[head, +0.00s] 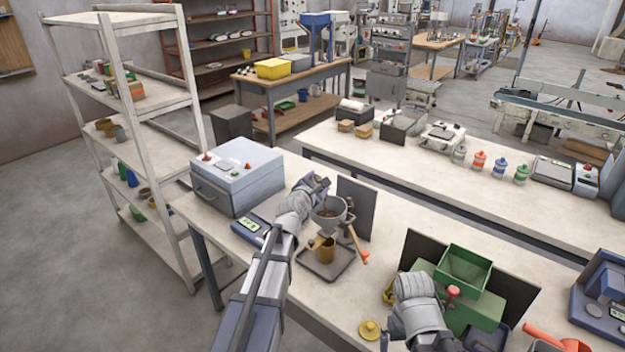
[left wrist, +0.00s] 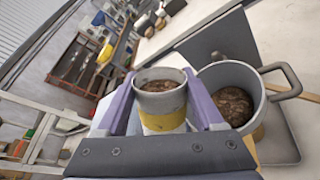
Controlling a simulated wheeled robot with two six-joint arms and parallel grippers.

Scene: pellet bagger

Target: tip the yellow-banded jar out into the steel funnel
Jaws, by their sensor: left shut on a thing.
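The yellow-banded jar (left wrist: 161,122) is grey with a yellow band and has brown pellets inside. My left gripper (left wrist: 160,78) is shut on it, with a purple finger on each side. In the head view my left gripper (head: 318,186) is just behind the steel funnel (head: 326,224), and the jar is hidden there. The funnel is to the right of the jar in the left wrist view (left wrist: 228,73) and has brown pellets in it. My right gripper (head: 392,292) is at the green machine, and its fingers are not clear.
A yellow-brown cup (head: 327,250) stands below the funnel on a dark tray (head: 318,268). An orange-tipped lever (head: 358,248) is beside the funnel, with a dark panel (head: 357,205) behind. A blue-grey box (head: 238,178) stands left. A green hopper (head: 463,268) is at right.

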